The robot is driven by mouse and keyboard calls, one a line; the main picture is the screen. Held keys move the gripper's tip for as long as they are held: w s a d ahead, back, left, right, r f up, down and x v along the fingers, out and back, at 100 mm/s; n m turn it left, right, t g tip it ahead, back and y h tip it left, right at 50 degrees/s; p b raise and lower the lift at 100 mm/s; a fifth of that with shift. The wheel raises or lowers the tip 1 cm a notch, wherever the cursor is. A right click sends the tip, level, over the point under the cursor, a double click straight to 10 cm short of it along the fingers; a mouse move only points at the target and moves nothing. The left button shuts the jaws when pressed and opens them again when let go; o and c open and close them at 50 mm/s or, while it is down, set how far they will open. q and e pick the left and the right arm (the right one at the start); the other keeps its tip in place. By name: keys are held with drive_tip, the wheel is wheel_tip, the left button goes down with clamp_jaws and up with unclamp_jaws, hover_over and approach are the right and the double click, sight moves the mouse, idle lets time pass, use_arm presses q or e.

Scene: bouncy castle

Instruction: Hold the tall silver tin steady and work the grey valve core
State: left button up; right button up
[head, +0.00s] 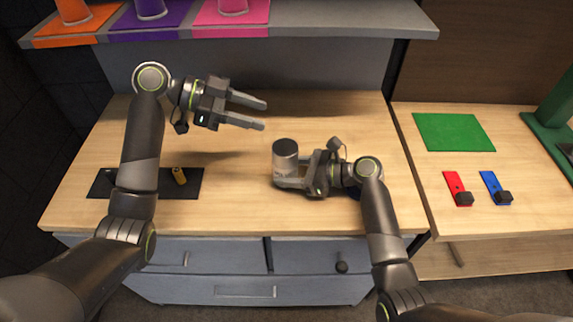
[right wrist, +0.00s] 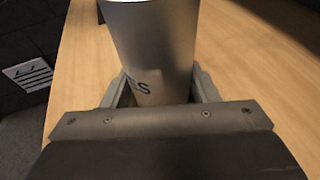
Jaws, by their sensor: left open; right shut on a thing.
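The tall silver tin (head: 285,160) stands on the wooden workbench with a dark grey top; it also fills the middle of the right wrist view (right wrist: 155,45), with part of some dark lettering showing. My right gripper (head: 287,174) is shut on the tin low on its body, one finger on each side. My left gripper (head: 264,114) is open and empty above the bench, behind and left of the tin, its fingers pointing right. I cannot make out a separate grey valve core; the tin's inside is hidden.
A black mat (head: 196,190) with a small brass-coloured piece (head: 179,175) lies at the bench's left, partly behind my left arm. A shelf (head: 330,22) with coloured mats and cups overhangs the back. A green mat (head: 453,132), red tag (head: 456,184) and blue tag (head: 492,183) lie right.

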use_arm(q)
drive_tip(key=v, duration=0.7)
drive_tip(key=shift+a, duration=0.1)
idle(0.5)
use_arm(e)
drive_tip(key=o, duration=0.8)
drive_tip(key=shift+o, duration=0.2)
drive_tip(key=v, duration=1.2)
drive_tip(key=shift+s, duration=0.1)
